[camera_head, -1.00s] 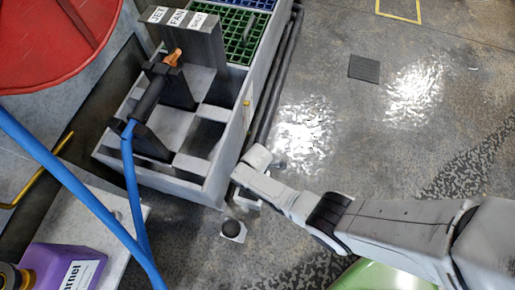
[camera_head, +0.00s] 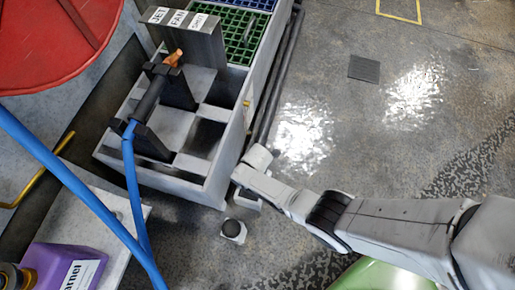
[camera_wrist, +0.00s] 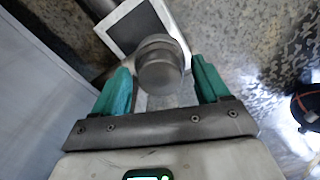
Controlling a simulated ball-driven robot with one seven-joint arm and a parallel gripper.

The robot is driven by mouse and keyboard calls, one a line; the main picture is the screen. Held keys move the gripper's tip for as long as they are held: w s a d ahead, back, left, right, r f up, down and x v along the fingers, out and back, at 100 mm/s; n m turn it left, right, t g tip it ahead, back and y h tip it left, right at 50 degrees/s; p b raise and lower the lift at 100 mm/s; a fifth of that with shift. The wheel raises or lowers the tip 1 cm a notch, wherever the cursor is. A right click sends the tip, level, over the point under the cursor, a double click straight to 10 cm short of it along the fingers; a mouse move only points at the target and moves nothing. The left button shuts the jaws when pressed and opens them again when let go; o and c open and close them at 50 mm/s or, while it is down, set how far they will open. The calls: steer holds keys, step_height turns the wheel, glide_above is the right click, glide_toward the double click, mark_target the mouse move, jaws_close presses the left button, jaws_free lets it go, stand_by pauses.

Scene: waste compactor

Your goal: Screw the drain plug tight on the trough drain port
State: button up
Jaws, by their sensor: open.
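In the wrist view a round grey metal cap (camera_wrist: 159,70), which looks like the drain plug, shows end-on between and just beyond my green fingertips. My gripper (camera_wrist: 161,84) is open, with one finger on each side of the cap and visible gaps. I cannot tell how far the cap is seated; the drain port behind it is hidden. In the head view the grey trough (camera_head: 190,178) stands left of my arm.
A small white piece with a dark round top (camera_head: 233,229) is on the floor near the trough. A blue hose (camera_head: 131,180) runs to the trough. A purple jug (camera_head: 62,265) stands lower left. In the wrist view a white-framed dark square (camera_wrist: 138,27) lies beyond the cap.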

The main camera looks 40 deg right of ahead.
steer(key=n, duration=0.3)
steer(key=shift+n, duration=0.3)
steer(key=n, duration=0.3)
steer(key=shift+n, duration=0.4)
steer(key=n, duration=0.6)
steer(key=shift+n+p, duration=0.3)
steer(key=shift+p, duration=0.1)
steer(key=c, duration=1.1)
steer(key=shift+m, duration=1.1)
steer(key=shift+c, duration=0.3)
steer(key=shift+m, duration=2.3)
